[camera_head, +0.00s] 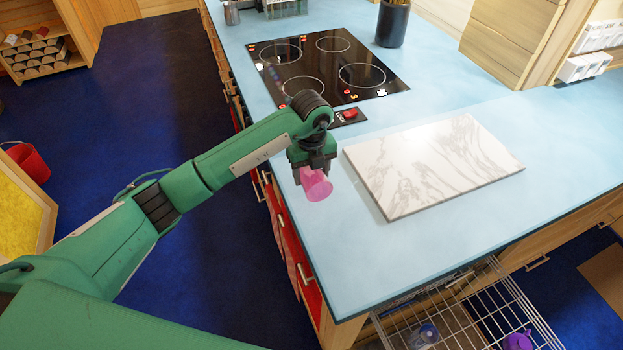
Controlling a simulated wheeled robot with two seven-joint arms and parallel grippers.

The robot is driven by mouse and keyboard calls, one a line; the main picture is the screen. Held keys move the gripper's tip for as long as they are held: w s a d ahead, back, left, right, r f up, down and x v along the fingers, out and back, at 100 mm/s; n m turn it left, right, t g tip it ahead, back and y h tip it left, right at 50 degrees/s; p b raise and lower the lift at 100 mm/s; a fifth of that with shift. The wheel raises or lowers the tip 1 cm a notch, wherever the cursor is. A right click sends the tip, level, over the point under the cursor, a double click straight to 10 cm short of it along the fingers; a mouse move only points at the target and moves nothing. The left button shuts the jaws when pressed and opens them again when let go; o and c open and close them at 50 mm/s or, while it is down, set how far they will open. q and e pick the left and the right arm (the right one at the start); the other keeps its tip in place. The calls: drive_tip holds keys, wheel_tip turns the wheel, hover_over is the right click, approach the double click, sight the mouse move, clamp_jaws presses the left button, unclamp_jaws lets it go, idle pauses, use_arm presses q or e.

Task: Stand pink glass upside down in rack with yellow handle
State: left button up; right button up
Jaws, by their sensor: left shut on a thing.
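My left gripper (312,166) is shut on the pink glass (317,186), a see-through pink cup. It holds the glass tilted over the left edge of the blue counter, left of the marble board. I cannot tell which end of the glass is its mouth. A metal wire rack (497,304) sticks out below the counter at the bottom right and is cut off by the picture's edge. No yellow handle shows on it. My right gripper is not in view.
The rack holds a purple item (518,341) and a clear bluish one (425,336). A marble board (432,165) lies on the blue counter (400,262). A black cooktop (325,65) and dark utensil pot (392,24) are behind. The counter's front right is clear.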

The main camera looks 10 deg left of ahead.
use_arm(q)
wheel_tip(320, 180, down, 4)
drive_tip(key=shift+r+p, duration=0.2)
drive_tip(key=shift+p, duration=0.55)
drive_tip(key=shift+f+b, duration=0.35)
drive_tip(key=shift+f, duration=0.15)
drive_tip(key=o, duration=1.2)
drive_tip(key=shift+c, duration=0.2)
drive_tip(key=shift+r, duration=0.1)
